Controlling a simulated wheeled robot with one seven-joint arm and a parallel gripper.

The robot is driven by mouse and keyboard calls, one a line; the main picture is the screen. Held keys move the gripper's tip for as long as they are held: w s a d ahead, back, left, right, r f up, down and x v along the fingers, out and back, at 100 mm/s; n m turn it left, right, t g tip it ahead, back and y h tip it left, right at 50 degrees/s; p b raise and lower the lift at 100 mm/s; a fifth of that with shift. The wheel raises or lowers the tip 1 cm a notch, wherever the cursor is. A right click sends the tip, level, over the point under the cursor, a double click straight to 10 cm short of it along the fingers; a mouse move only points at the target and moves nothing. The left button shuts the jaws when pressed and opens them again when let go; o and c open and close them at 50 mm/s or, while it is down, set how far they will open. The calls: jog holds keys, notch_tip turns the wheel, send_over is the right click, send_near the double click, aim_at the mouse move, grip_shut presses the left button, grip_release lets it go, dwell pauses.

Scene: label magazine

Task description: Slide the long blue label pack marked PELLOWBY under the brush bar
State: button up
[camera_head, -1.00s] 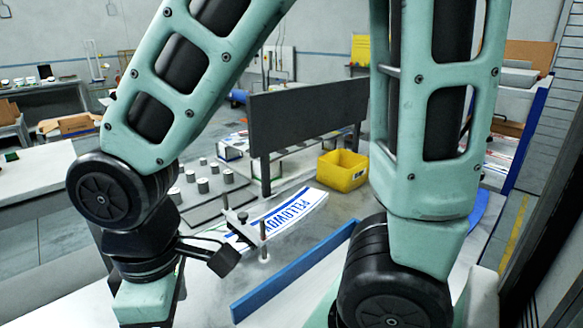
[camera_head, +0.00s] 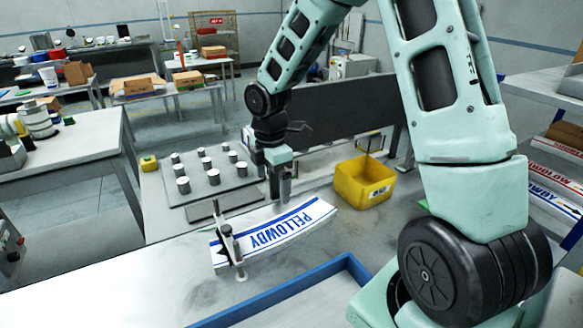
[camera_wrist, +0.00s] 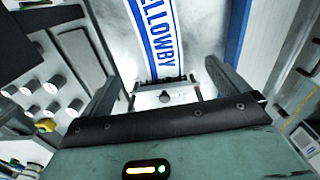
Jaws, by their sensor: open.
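The long PELLOWBY label pack (camera_head: 298,222) is white with blue bands and lies flat on the light bench, slightly curved. Its left end lies at a small metal bar on posts (camera_head: 229,245), apparently the brush bar, and a little of the pack shows beyond it. My gripper (camera_head: 280,198) points down by the pack's far edge, its fingers spread. In the wrist view the pack (camera_wrist: 155,35) runs upward from a dark strip between the fingers, which are apart with nothing visibly held. Whether a finger touches the pack is unclear.
A yellow bin (camera_head: 363,183) stands right of the pack. A dark upright panel (camera_head: 340,105) stands behind my arm. A board with several grey cylinders (camera_head: 208,170) is at the back left. A blue rail (camera_head: 300,288) edges the front. The bench between pack and rail is clear.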

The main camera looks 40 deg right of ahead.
aim_at(277, 229)
jog(key=shift+d, duration=0.5)
notch_tip(277, 229, down, 18)
jog(key=shift+r+p, duration=0.25)
jog(key=shift+p, duration=1)
jog(key=c, duration=1.2)
